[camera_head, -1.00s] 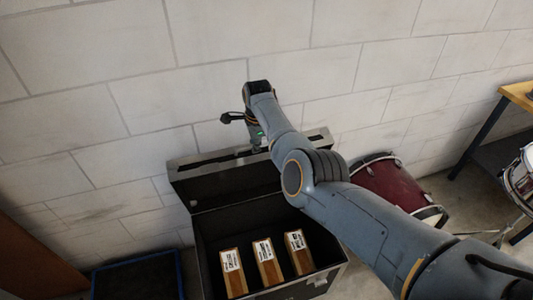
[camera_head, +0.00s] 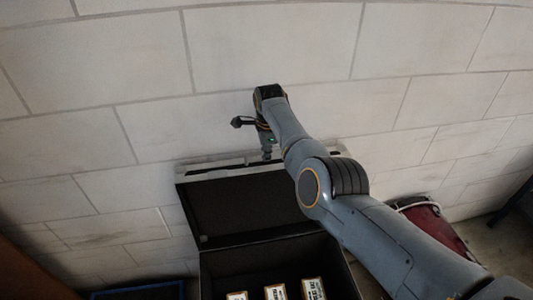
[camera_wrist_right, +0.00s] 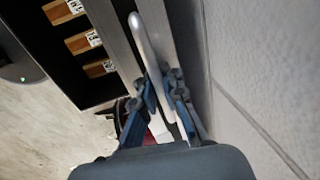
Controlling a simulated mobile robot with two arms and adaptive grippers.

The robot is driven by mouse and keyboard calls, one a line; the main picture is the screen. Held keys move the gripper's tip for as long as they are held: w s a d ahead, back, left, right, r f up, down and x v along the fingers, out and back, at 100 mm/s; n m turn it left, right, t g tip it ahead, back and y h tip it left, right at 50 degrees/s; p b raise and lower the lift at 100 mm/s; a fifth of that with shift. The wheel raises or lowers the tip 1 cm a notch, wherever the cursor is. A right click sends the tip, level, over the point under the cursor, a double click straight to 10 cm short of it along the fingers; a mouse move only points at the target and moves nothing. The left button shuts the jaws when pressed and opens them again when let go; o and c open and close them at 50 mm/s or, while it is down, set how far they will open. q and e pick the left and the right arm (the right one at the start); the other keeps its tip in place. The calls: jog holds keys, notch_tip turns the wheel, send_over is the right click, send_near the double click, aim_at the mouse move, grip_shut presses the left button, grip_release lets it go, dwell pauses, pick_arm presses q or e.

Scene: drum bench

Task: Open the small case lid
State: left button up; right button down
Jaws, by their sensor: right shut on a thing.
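The black case (camera_head: 275,264) with metal edges stands against the wall in the head view, cut off by the bottom of the picture. Its lid (camera_head: 238,208) stands raised at the back, its dark inner face showing and its silver rim at the top near the wall. My right gripper (camera_head: 267,153) is at the middle of the lid's top rim. The exact contact is partly hidden. My left gripper is not in view.
Several labelled wooden blocks (camera_head: 275,292) lie inside the case. A white block wall (camera_head: 90,60) is close behind the lid. A dark red drum (camera_head: 436,228) stands right of the case, partly behind my arm. A blue-edged tray (camera_head: 140,291) lies at the lower left.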

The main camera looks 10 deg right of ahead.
jog(key=shift+w+r, duration=0.1)
jog(key=shift+r, duration=0.2)
jog(key=c, duration=1.4)
grip_release()
jog(key=shift+c, duration=0.2)
jog(key=shift+s, duration=0.2)
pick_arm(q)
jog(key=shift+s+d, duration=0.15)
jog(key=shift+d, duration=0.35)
pick_arm(e)
notch_tip(320, 180, up, 12)
jog(key=s, duration=0.2)
jog(key=shift+f, duration=0.1)
